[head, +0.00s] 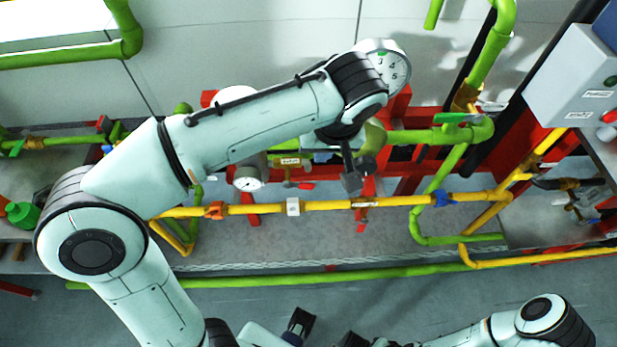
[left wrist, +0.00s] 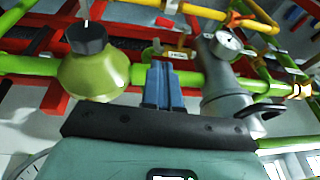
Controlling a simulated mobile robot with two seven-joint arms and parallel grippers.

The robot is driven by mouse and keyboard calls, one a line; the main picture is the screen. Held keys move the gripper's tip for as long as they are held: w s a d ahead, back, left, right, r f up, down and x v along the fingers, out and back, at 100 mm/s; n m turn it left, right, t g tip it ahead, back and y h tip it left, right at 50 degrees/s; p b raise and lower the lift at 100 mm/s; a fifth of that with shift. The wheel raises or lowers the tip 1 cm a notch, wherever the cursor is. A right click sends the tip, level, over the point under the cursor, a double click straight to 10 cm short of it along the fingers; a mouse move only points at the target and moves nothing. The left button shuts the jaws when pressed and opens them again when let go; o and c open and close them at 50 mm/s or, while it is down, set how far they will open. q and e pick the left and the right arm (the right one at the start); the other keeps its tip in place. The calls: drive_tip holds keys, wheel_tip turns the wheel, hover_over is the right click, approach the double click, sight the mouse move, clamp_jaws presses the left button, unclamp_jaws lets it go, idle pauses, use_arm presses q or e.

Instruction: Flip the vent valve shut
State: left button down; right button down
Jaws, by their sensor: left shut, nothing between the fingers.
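My left gripper (head: 352,181) hangs in front of the pipework, fingers shut and empty. Its blue-grey fingertips also show in the left wrist view (left wrist: 164,84), close to a green pipe. A small brass valve with a yellow tag (head: 290,162) and a red lever (head: 306,186) sits left of the gripper; I take it for the vent valve. In the left wrist view the tagged valve (left wrist: 178,54) lies just beyond the fingertips, apart from them as far as I can tell. My right gripper (head: 300,323) seems to be at the bottom edge, partly cut off.
A pressure gauge (head: 249,182) stands left of the valve. A black knob on a yellow-green dome (left wrist: 86,38) is close beside my left gripper. A yellow pipe (head: 330,206) runs below. A grey control box (head: 575,75) is at the right. The floor in front is clear.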

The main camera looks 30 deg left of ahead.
use_arm(q)
drive_tip(key=b, duration=0.2)
approach(307, 183)
drive_tip(key=x, duration=0.5)
drive_tip(key=shift+a+f, duration=0.25)
drive_tip(key=shift+f, duration=0.3)
drive_tip(key=shift+w+d+f+g+y, duration=0.2)
drive_tip(key=shift+f+g+y, duration=0.2)
drive_tip(key=shift+y, duration=0.3)
